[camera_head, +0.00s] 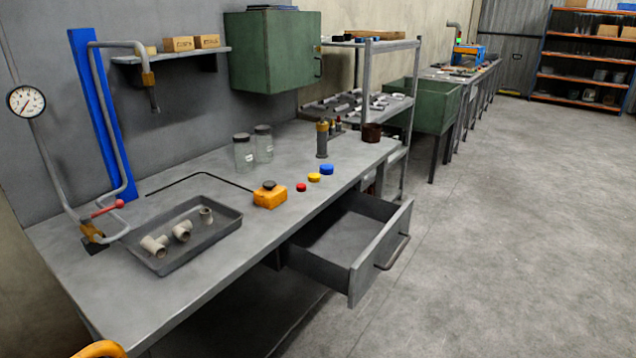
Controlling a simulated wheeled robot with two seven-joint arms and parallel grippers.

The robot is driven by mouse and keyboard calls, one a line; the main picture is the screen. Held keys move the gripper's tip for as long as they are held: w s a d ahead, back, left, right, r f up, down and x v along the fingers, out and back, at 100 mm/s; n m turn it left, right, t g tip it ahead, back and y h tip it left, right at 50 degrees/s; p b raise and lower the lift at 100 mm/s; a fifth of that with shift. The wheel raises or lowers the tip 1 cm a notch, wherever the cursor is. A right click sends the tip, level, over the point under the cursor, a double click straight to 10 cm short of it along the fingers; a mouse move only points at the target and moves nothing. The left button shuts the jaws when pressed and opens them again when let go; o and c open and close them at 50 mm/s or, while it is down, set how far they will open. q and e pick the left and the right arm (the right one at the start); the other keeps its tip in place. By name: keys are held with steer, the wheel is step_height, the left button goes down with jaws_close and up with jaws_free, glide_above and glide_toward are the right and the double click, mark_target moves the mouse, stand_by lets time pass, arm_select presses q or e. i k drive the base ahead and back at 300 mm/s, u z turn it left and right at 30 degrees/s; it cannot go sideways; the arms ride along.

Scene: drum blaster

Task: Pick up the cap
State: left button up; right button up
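Three small round cap-like pieces stand in a slanting row near the front edge of the grey workbench (290,225). An orange box with a dark round top (269,195) sits just left of the red cap. I cannot tell which piece the task means. Neither of my grippers shows; only an orange curved part pokes in at the bottom left.
A dark tray (165,268) with pipe fittings lies at the left of the bench. Two glass jars (244,152) and a dark cylinder (322,140) stand behind the caps. An open, empty-looking drawer (350,238) juts out in front. Floor at right is clear.

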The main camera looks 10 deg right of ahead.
mark_target(313, 178)
steer(key=z, duration=1.9)
steer(key=i, duration=1.8)
steer(key=u, duration=2.55)
